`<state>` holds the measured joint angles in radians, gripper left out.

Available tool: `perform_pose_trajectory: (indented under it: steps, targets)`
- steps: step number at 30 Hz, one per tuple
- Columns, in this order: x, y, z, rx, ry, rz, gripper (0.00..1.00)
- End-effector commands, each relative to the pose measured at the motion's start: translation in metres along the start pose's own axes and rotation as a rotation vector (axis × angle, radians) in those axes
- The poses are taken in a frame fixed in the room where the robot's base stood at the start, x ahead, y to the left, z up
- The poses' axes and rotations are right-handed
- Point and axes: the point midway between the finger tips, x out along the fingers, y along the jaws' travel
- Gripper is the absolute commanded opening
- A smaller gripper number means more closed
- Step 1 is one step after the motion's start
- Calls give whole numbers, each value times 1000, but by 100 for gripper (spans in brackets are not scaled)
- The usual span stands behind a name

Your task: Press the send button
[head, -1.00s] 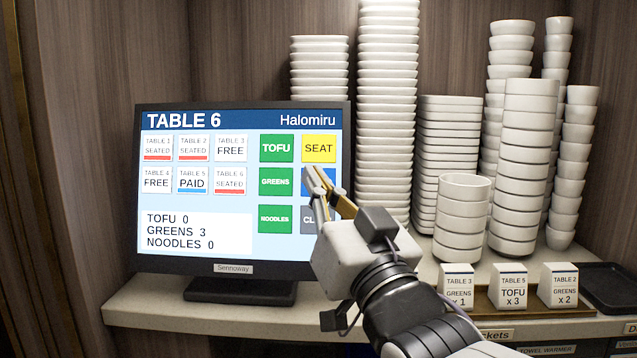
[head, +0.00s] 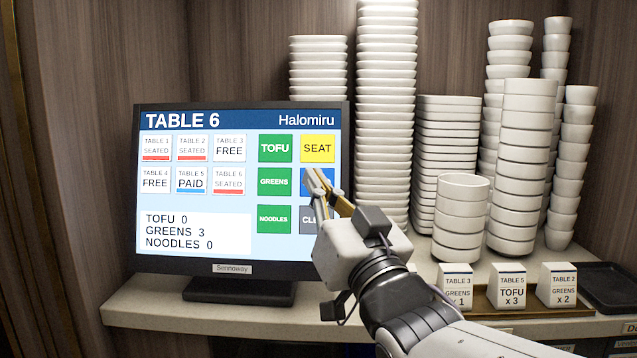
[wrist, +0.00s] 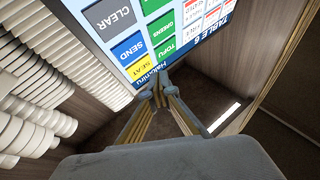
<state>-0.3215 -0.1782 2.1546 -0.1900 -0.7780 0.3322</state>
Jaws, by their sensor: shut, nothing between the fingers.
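The touch screen (head: 190,222) is headed TABLE 6 and reads TOFU 0, GREENS 3, NOODLES 0. The blue send button (head: 331,179) is mostly covered by my gripper in the head view. The wrist view shows it whole with the word SEND (wrist: 130,48), between yellow SEAT and grey CLEAR. My gripper (head: 313,175) is shut and empty, in front of the screen's right button column. In the wrist view its fingertips (wrist: 158,91) lie just below the screen's edge in the picture, near SEAT. I cannot tell any contact with the screen.
Tall stacks of white bowls (head: 388,120) stand close to the right of the screen. Order cards (head: 508,288) stand on a brown tray at the front right, beside a black tray (head: 610,285). The shelf's front left (head: 150,310) is clear.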

Motion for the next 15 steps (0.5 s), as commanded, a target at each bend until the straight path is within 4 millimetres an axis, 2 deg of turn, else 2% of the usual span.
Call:
perform_pose_trajectory:
  steps: [15]
  targets:
    - [31, 23, 22, 0, 1, 1, 0]
